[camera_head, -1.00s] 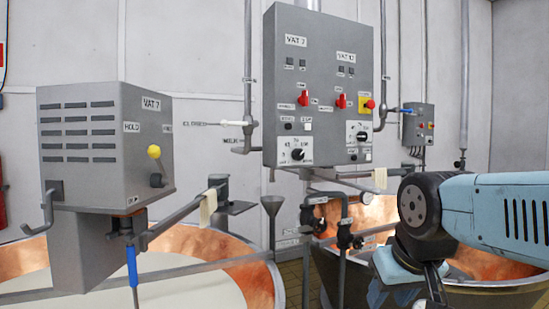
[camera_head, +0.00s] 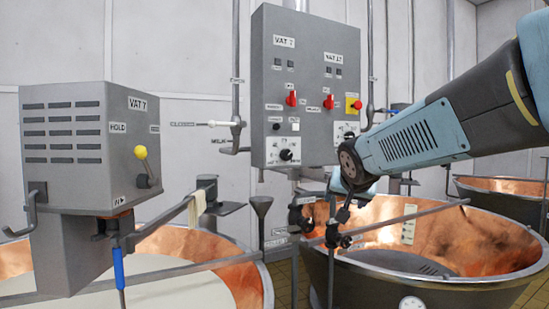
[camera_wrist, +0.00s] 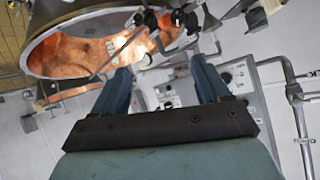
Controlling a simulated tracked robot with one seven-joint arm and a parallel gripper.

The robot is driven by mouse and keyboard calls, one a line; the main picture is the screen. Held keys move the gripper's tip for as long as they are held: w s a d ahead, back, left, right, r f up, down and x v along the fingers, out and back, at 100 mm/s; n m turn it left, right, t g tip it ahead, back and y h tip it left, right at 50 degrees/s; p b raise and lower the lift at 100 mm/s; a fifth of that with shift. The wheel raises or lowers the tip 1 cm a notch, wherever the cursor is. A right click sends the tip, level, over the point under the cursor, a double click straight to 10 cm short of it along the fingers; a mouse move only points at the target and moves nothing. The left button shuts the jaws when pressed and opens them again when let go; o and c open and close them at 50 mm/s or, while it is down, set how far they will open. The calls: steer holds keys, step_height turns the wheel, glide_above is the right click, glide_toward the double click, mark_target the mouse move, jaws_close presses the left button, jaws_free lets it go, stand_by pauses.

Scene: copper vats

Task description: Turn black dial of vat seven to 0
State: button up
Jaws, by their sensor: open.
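The black dial of vat seven (camera_head: 286,154) sits on a white plate at the lower left of the grey control panel (camera_head: 308,60), under the "VAT 7" label. Its scale and pointer are too small to read. The second black dial (camera_head: 349,136) is partly hidden by my arm. In the head view my wrist hangs low, right of the panel's lower edge; the fingers are hard to make out. In the wrist view my gripper (camera_wrist: 161,66) is open and empty, with the panel beyond the fingers.
A grey box (camera_head: 90,145) with a yellow-knobbed lever stands at left over a milk-filled vat. An open copper vat (camera_head: 455,240) lies below my arm at right. Pipes and a white-handled valve (camera_head: 219,124) are left of the panel. Valves and rods stand beneath the panel.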

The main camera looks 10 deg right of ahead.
steer(key=w+d+r+m+t+y, duration=0.1)
steer(key=w+r+t, duration=0.15)
steer(key=w, duration=0.55)
steer(key=w+r+m+t+y, duration=0.15)
steer(key=w+r, duration=0.25)
steer(key=w, duration=0.4)
steer(key=t+y, duration=0.2)
steer(key=y, duration=0.4)
glide_toward(288, 156)
steer(key=x, duration=1)
steer(key=shift+w, duration=0.1)
